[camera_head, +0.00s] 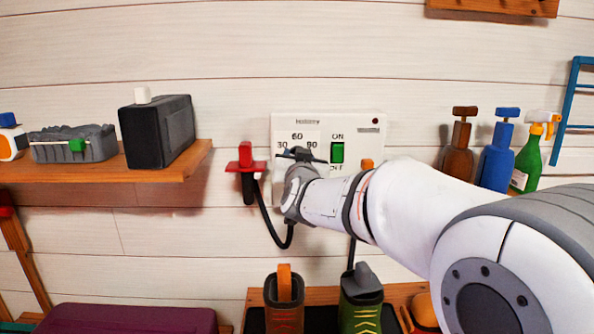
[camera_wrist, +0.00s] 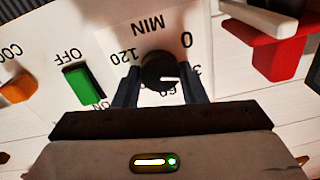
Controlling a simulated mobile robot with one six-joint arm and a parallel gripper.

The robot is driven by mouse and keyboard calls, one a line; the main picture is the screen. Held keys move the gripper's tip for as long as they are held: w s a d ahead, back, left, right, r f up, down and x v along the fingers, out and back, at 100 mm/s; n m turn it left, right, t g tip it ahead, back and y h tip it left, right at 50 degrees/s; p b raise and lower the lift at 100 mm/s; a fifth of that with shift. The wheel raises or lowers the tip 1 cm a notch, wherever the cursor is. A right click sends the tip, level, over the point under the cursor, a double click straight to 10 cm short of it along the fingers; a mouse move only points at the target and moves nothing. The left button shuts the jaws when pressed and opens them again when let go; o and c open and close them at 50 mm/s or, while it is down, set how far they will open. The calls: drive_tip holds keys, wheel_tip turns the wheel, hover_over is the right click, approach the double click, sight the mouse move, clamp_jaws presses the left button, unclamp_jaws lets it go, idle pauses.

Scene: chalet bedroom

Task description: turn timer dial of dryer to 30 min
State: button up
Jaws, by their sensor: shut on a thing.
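The dryer (camera_head: 362,150) is a white box on the plank wall, with a green ON/OFF switch (camera_head: 337,152). Its labels 30, 60 and 90 show in the head view; my arm hides the dial there. In the wrist view the panel appears upside down. The black timer dial (camera_wrist: 158,68) sits between the two dark fingers of my gripper (camera_wrist: 161,80), which is shut on it. The 0 is above right and 120 to the left. The green switch also shows here (camera_wrist: 82,86).
A red holder (camera_head: 246,165) with a dark hanging cord is left of the dryer. A wooden shelf (camera_head: 190,165) bears a black speaker (camera_head: 158,132). Bottles (camera_head: 497,155) stand at right. Boots (camera_head: 360,300) are below. An orange knob (camera_wrist: 17,90) is beside the switch.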

drive_tip(key=shift+f+m+b, duration=0.15)
drive_tip(key=shift+m+b, duration=0.55)
drive_tip(key=shift+m, duration=0.4)
drive_tip(key=o, duration=1)
drive_tip(key=shift+s+d+f, duration=0.1)
drive_tip(key=shift+s, duration=3.8)
